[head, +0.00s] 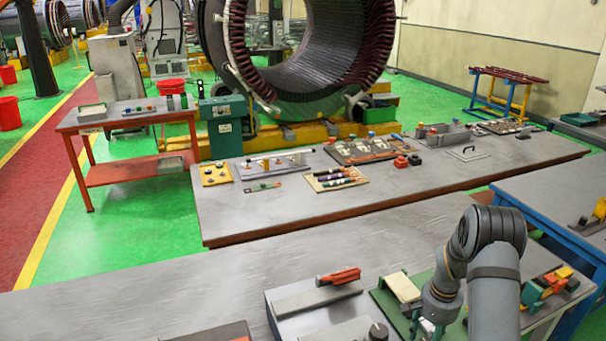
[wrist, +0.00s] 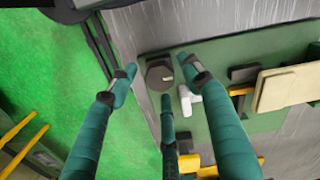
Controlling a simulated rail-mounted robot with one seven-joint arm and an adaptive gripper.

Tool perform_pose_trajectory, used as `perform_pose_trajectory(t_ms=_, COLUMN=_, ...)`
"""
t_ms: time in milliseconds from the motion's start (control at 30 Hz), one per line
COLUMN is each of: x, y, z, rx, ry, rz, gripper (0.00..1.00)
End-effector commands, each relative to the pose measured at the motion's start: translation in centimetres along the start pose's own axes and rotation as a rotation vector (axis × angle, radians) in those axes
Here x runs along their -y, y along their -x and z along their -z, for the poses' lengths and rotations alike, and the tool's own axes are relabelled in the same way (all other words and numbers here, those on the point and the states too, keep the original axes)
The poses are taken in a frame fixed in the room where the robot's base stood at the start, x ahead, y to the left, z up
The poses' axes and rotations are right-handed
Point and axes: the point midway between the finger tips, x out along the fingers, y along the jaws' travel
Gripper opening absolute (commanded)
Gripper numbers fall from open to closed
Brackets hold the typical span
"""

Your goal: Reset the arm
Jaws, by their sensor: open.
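My arm reaches in from the lower right of the head view, bent over the near workbench (head: 150,285). My gripper (head: 430,328) hangs low at the bottom edge, beside a green fixture plate (head: 385,300) with a beige block (head: 403,287). In the wrist view, the teal fingers of my gripper (wrist: 157,82) are spread apart with nothing between them. Below them is the green plate (wrist: 215,60) with a dark round knob (wrist: 159,73), a white piece (wrist: 190,99) and the beige block (wrist: 287,87). I cannot tell whether a finger touches anything.
A grey fixture (head: 290,312) with a red-handled part (head: 340,277) stands left of my gripper. A blue-framed bench (head: 560,195) is at the right. A middle table (head: 300,220) holds several tool boards. A large stator (head: 310,50) stands behind. The near bench's left side is mostly clear.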

Motion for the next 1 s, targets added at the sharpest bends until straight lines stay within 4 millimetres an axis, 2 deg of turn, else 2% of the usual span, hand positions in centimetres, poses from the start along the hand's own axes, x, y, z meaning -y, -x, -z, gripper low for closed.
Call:
perform_pose_trajectory(t_ms=33, x=-0.1, y=0.5, z=-0.1, rx=0.002, ry=-0.058, rz=-0.001, gripper=0.49)
perform_pose_trajectory(t_ms=267, x=0.0, y=0.5, z=0.0, rx=-0.001, ry=-0.297, rz=0.001, gripper=0.49)
perform_pose_trajectory(t_ms=433, x=0.1, y=2.3, z=0.1, rx=-0.002, ry=-0.289, rz=0.002, gripper=0.49)
perform_pose_trajectory(t_ms=600, x=0.1, y=3.2, z=0.1, rx=-0.001, ry=-0.288, rz=0.001, gripper=0.49)
perform_pose_trajectory(t_ms=1000, x=0.0, y=3.4, z=0.0, rx=0.000, ry=-0.287, rz=0.000, gripper=0.49)
